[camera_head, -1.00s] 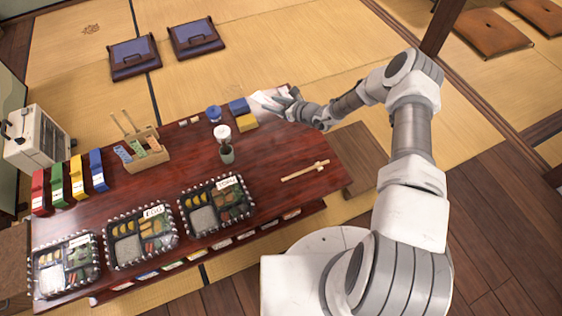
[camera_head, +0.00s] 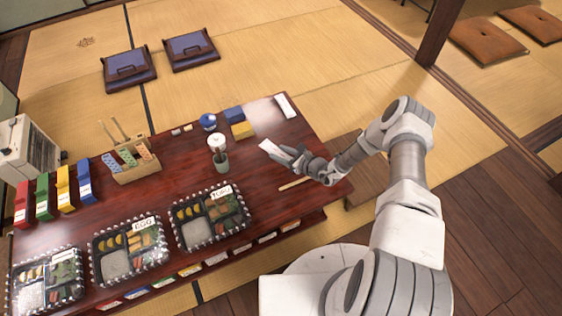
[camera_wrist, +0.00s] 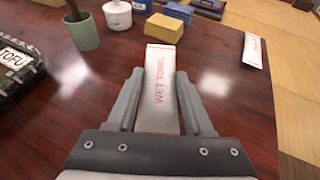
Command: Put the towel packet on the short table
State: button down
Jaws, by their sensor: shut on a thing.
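My gripper (camera_head: 292,157) is shut on a white towel packet (camera_head: 271,147) and holds it over the right part of the dark red table (camera_head: 165,195). In the wrist view the packet (camera_wrist: 160,85) reads "WET TOWEL" and sticks out forward between the two fingers (camera_wrist: 158,100). A second white packet (camera_head: 285,106) lies at the table's far right corner and also shows in the wrist view (camera_wrist: 252,50). A brown wooden surface (camera_head: 360,198) stands by the table's right end, partly hidden by my arm; I cannot tell which is the short table.
A yellow block (camera_head: 242,130), a blue block (camera_head: 234,114), a lidded jar (camera_head: 208,122) and a green cup (camera_head: 221,162) stand left of my gripper. Chopsticks (camera_head: 293,184) lie near it. Several bento boxes (camera_head: 210,217) line the front edge.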

jog(key=shift+s+f+b, duration=0.1)
jog(key=shift+f+b, duration=0.95)
jog(key=shift+f, duration=1)
jog(key=shift+f, duration=0.25)
jog(key=shift+c, duration=1.4)
grip_release()
jog(key=shift+r, duration=0.1)
